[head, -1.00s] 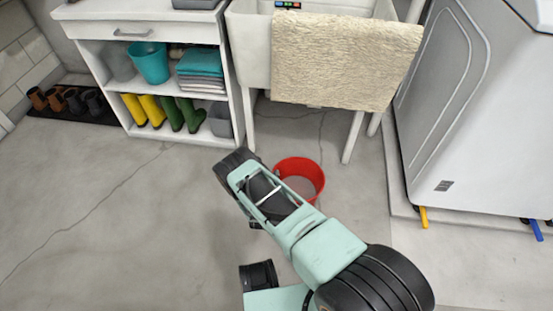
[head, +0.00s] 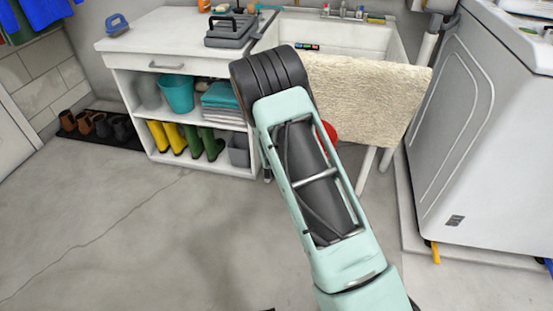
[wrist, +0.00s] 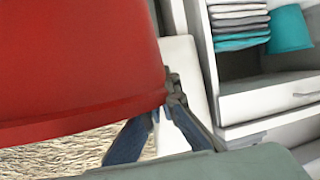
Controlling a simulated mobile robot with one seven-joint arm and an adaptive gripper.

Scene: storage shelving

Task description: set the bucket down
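The red bucket (wrist: 75,65) fills the upper left of the wrist view, with its rim edge toward the bottom of that picture. In the head view only a small red part of the bucket (head: 331,131) shows behind my arm, in front of the beige towel. My gripper (wrist: 172,92) has its fingertips together at the bucket's rim and looks shut on it. The bucket is held up off the floor. My arm hides the gripper and most of the bucket in the head view. The bucket's inside is hidden.
A white sink (head: 345,38) with a beige towel (head: 365,95) stands behind my arm. A white shelf unit (head: 130,62) at left holds a teal bucket (head: 177,93), folded towels and boots. A white appliance (head: 480,130) stands at right. The floor (head: 130,235) at front left is clear.

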